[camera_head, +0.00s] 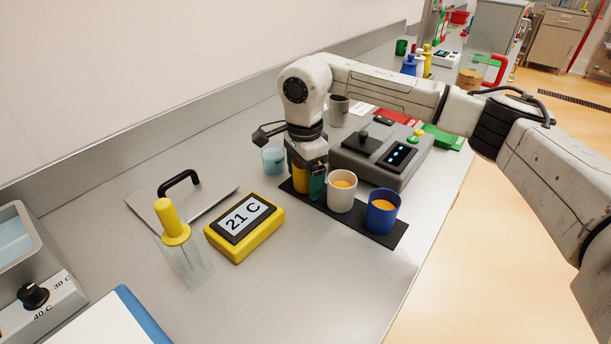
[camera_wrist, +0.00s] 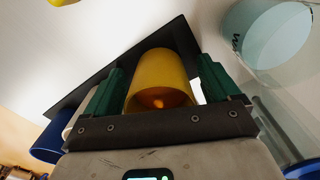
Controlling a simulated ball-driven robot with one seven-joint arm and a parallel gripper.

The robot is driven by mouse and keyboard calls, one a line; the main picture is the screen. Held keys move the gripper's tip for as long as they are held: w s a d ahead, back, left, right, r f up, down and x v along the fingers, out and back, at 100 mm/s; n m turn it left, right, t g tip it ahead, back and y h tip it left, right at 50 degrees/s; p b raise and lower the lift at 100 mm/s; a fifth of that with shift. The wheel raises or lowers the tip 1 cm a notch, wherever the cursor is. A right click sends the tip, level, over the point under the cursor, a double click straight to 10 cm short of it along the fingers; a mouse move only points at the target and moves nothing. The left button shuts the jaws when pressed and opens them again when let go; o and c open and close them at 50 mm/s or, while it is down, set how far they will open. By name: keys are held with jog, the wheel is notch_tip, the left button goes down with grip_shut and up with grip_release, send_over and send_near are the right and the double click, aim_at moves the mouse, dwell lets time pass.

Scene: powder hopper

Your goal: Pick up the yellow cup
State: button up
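The yellow cup (camera_head: 300,181) stands upright at the far end of a dark mat (camera_head: 378,239), partly hidden behind my gripper in the head view. In the wrist view the yellow cup (camera_wrist: 160,72) sits between the two green fingers, with something orange inside. My gripper (camera_wrist: 161,84) is open around the cup, one finger on each side. A narrow light gap shows between the cup and the right finger; contact on the left side is hard to tell. In the head view my gripper (camera_head: 307,180) is low, close to the mat.
A white cup (camera_head: 341,191) stands close beside my gripper, with a blue cup (camera_head: 383,211) beyond it on the mat. A beaker of pale blue liquid (camera_head: 273,160) is just behind. A grey scale (camera_head: 382,154) stands right; a yellow temperature display (camera_head: 244,227) lies left.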

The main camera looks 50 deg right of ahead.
jog(key=c, duration=1)
jog(key=shift+c, duration=0.5)
jog(key=shift+r, duration=0.25)
